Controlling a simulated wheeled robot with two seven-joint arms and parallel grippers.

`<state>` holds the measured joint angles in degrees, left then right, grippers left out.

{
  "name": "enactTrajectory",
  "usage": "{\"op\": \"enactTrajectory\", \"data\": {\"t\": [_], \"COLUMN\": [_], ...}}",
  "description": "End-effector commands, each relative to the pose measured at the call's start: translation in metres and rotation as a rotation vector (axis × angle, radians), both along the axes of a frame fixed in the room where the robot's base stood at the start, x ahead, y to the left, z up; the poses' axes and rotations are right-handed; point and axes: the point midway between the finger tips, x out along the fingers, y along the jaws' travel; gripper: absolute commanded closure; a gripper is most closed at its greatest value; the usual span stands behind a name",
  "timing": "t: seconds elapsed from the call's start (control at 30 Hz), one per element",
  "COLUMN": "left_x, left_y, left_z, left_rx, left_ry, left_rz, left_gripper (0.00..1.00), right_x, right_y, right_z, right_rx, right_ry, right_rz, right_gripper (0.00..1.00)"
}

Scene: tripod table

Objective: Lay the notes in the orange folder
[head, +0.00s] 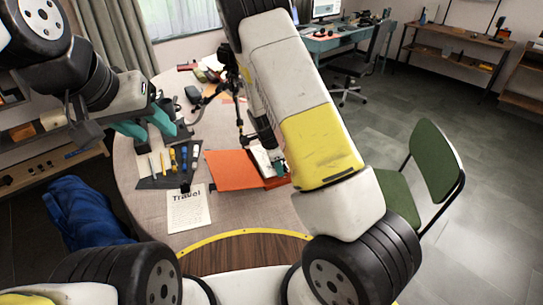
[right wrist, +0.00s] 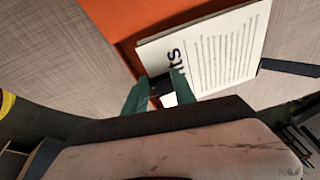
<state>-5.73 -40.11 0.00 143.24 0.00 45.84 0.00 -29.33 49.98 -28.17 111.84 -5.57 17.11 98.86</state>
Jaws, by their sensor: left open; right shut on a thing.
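The orange folder (head: 228,172) lies open on the round table. My right gripper (head: 278,168) is at the folder's right part, shut on the edge of a white printed sheet, the notes (head: 262,158). In the right wrist view the notes (right wrist: 215,55) show lines of text and a heading ending in "ts", over the orange folder (right wrist: 125,20); the teal fingers (right wrist: 158,90) are at the sheet's near edge. Whether the sheet touches the folder I cannot tell. My left gripper (head: 160,127) is open and empty above the table's left side.
A sheet headed "Travel" (head: 188,210) lies at the table's front left. A dark mat with several pens (head: 150,182) is left of the folder. A black tripod (head: 236,92) stands behind. A green chair (head: 430,150) is at the right.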

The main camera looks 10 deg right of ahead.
Motion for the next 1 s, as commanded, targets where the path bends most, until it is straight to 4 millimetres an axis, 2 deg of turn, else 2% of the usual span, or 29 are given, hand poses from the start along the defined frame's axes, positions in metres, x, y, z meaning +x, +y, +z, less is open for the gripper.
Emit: {"op": "enactTrajectory", "data": {"t": [0.03,0.13,0.5,0.53,0.6,0.63,0.87,1.0], "left_x": [0.0,0.0,0.0,0.0,0.0,0.0,0.0,0.0], "left_y": [0.0,0.0,0.0,0.0,0.0,0.0,0.0,0.0], "left_z": [0.0,0.0,0.0,0.0,0.0,0.0,0.0,0.0], "left_rx": [0.0,0.0,0.0,0.0,0.0,0.0,0.0,0.0], "left_ry": [0.0,0.0,0.0,0.0,0.0,0.0,0.0,0.0], "left_rz": [0.0,0.0,0.0,0.0,0.0,0.0,0.0,0.0], "left_gripper": [0.56,0.56,0.56,0.56,0.56,0.56,0.56,0.56], "right_x": [-0.003,-0.003,-0.003,-0.003,-0.003,-0.003,-0.003,-0.003], "right_y": [-0.002,-0.001,-0.001,-0.001,-0.001,-0.001,-0.001,0.001], "right_z": [-0.011,-0.026,-0.031,-0.031,-0.031,-0.031,-0.031,-0.022], "right_rx": [-0.002,-0.002,-0.001,-0.001,0.0,0.0,-0.001,-0.001], "right_ry": [0.01,0.008,0.005,0.005,0.005,0.005,0.007,0.005], "right_rz": [-0.002,-0.002,-0.001,-0.001,-0.002,-0.002,-0.003,-0.001], "right_gripper": [1.0,1.0,1.0,0.62,0.48,0.46,0.46,0.46]}}
